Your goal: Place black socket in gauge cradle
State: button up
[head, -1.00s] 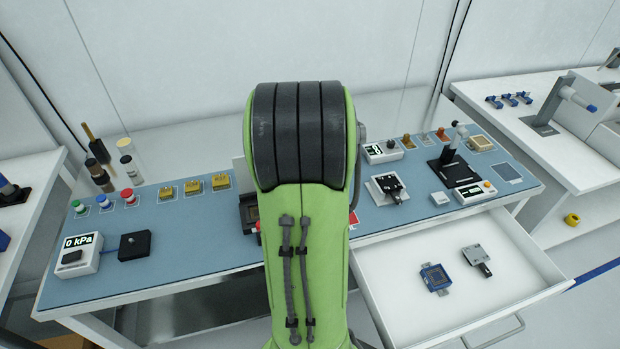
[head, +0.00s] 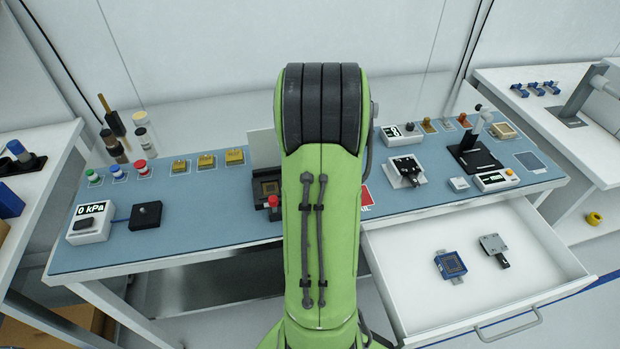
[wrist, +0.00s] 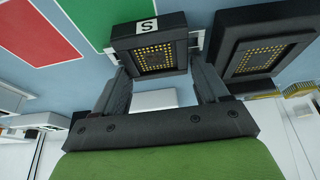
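A black socket (wrist: 155,58) with gold contacts and a white label marked "S" shows in the wrist view. My gripper (wrist: 158,65) has its fingertips at the socket's two sides and appears shut on it; the contact points are partly hidden. In the head view my arm hides the gripper and this socket. A gauge box (head: 90,222) reading 0 kPa stands at the bench's left end. A gauge-like unit (head: 494,181) stands at the right. I cannot tell which fixture is the gauge cradle.
A black fixture with gold contacts (wrist: 265,55) lies close right of the socket in the wrist view. The blue bench mat (head: 215,220) has free room left of my arm. An open drawer (head: 480,302) holds a blue socket (head: 450,264) and a grey part (head: 494,248).

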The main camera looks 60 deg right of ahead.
jog(key=shift+o, duration=1.2)
jog(key=shift+r, duration=0.25)
jog(key=p+v, duration=0.3)
jog(key=v, duration=0.9)
